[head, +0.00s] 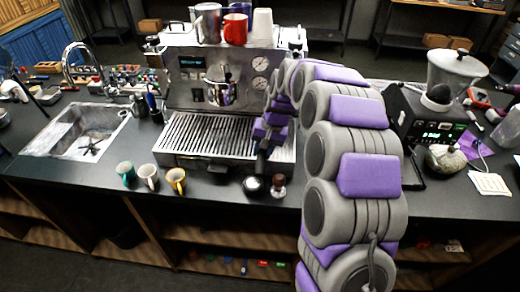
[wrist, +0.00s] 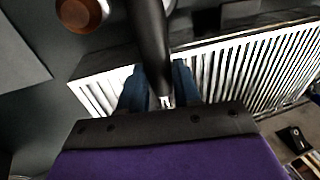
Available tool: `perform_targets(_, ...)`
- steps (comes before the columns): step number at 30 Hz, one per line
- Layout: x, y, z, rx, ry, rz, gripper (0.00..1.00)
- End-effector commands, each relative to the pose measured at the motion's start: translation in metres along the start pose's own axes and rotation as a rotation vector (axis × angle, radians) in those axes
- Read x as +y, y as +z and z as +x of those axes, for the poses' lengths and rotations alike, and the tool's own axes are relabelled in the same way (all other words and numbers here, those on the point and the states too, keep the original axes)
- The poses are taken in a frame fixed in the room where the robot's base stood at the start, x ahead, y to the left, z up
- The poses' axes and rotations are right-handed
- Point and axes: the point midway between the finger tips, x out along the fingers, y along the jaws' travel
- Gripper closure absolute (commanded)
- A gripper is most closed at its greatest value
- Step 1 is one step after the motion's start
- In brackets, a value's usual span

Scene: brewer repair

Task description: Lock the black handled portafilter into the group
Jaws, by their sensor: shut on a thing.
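The black handled portafilter shows in the wrist view as a long black handle (wrist: 149,35) between the blue fingers of my gripper (wrist: 160,88). My gripper is shut on this handle, above the edge of the slatted drip tray. The portafilter's head is not clearly visible. In the head view the espresso machine (head: 186,92) stands at the back middle of the counter. My gripper (head: 262,160) is low at the right front of its drip tray (head: 200,137), partly hidden by my arm.
A grinder (head: 430,125) is at right, a sink (head: 78,132) at left.

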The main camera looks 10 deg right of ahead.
Motion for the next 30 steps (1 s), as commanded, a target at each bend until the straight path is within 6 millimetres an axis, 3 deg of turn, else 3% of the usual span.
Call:
perform_targets(2,0.001,-0.001,0.000,0.001,-0.001,0.002,1.00)
perform_targets(3,0.001,-0.001,0.000,0.001,-0.001,0.001,0.65)
perform_targets(11,-0.006,0.001,0.002,0.002,0.006,0.000,0.40)
perform_targets(23,-0.001,0.000,0.000,0.001,0.002,0.001,0.38)
perform_targets(30,-0.005,0.001,-0.031,0.002,0.005,0.001,0.38)
